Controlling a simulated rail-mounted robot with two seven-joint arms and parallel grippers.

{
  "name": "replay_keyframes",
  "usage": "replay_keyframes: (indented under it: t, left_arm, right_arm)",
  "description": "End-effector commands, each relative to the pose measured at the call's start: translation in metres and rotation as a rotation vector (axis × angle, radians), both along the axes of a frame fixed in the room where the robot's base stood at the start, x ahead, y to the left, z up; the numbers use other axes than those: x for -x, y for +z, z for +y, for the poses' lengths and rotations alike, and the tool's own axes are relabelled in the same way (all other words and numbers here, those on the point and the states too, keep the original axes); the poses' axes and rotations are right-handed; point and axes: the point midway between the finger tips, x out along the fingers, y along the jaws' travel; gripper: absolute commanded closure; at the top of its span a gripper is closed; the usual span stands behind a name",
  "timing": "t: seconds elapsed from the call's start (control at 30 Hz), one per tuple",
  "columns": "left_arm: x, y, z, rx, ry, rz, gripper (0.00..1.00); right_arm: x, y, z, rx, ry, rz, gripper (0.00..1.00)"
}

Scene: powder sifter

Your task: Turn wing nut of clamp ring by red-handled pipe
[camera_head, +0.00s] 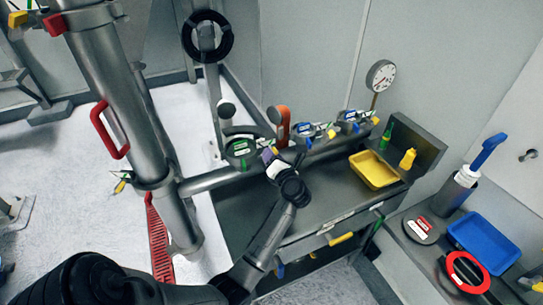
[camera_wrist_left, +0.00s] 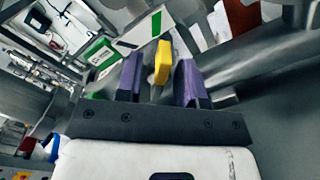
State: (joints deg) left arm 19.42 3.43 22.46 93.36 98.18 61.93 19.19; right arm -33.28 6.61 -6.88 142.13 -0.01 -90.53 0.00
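A clamp ring with a green-and-white label (camera_head: 240,150) sits on the horizontal pipe, left of an orange-red handle (camera_head: 282,122). My left gripper (camera_head: 268,156) is just right of this ring. In the left wrist view, its two purple fingers (camera_wrist_left: 161,66) stand apart on either side of a yellow wing nut (camera_wrist_left: 162,60); narrow gaps show on both sides. The green-and-white label (camera_wrist_left: 101,54) is beyond the left finger. The thick upright pipe with a red handle (camera_head: 108,130) stands left, with another clamp and green-yellow tab (camera_head: 124,179) low on it. My right gripper is out of view.
Blue-labelled clamp rings (camera_head: 305,132) follow along the pipe to the right, near a pressure gauge (camera_head: 381,76). A yellow tray (camera_head: 375,170) lies on the grey bench. A blue tray (camera_head: 484,242) and a red-ringed disc (camera_head: 466,271) lie at the right. A red slotted strip (camera_head: 158,240) stands lower left.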

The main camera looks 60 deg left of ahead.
Motion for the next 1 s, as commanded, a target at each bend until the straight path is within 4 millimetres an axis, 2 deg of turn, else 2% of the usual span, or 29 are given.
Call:
replay_keyframes:
  t: [0.43,0.8,1.0]
  left_arm:
    - [-0.0007,0.0004,0.0064,0.000,0.000,-0.001,0.65]
    - [-0.0006,0.0003,0.0062,0.000,0.000,-0.001,1.00]
    - [-0.0006,-0.0001,0.0061,0.001,0.000,-0.007,1.00]
  right_arm:
    - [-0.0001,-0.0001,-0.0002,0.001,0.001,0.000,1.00]
    - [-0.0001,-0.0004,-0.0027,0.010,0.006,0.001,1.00]
    - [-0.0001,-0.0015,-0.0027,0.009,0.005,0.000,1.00]
